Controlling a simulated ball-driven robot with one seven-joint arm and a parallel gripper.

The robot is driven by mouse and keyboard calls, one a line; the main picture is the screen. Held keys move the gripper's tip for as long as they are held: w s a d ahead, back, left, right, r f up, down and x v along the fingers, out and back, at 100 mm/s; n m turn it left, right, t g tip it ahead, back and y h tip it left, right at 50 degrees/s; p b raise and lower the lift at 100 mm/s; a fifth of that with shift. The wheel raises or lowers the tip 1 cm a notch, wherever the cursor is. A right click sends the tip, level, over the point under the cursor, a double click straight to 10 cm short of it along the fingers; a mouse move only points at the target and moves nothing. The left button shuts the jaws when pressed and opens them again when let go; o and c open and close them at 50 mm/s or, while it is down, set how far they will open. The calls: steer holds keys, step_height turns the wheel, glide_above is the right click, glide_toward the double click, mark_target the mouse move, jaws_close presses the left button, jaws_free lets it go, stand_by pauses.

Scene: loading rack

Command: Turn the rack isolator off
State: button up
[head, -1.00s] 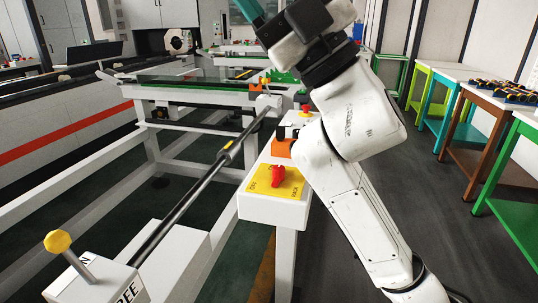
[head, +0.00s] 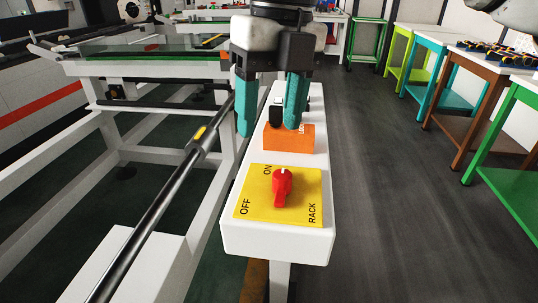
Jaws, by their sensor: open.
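The rack isolator is a red rotary knob (head: 282,187) on a yellow plate (head: 250,187) at the near end of a white console (head: 275,240). The plate reads OFF at left, ON at the far edge and RACK at right. The knob's ridge runs roughly front to back, its far end close to ON. My gripper (head: 268,128) is open and empty, its two teal fingers pointing down. It is beyond the knob in the picture and clear of it. Its right finger partly covers the orange block behind the plate.
An orange block (head: 298,139) with a black part stands on the console just beyond the plate. A dark bar (head: 165,210) runs along the console's left. Coloured tables line the right side, including a green one (head: 520,95). The grey floor (head: 400,210) between is clear.

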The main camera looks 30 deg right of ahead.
mark_target(282, 174)
steer(key=shift+m+h, duration=0.3)
steer(key=shift+h, duration=0.3)
steer(key=f, duration=0.3)
steer(key=d+f, duration=0.1)
steer(key=f, duration=0.3)
steer(key=d+f+b, duration=0.1)
steer(key=f, duration=0.2)
steer(key=shift+w+d+f, duration=0.2)
steer(key=shift+w+f, duration=0.1)
steer(key=shift+f, duration=0.1)
steer(key=c, duration=1)
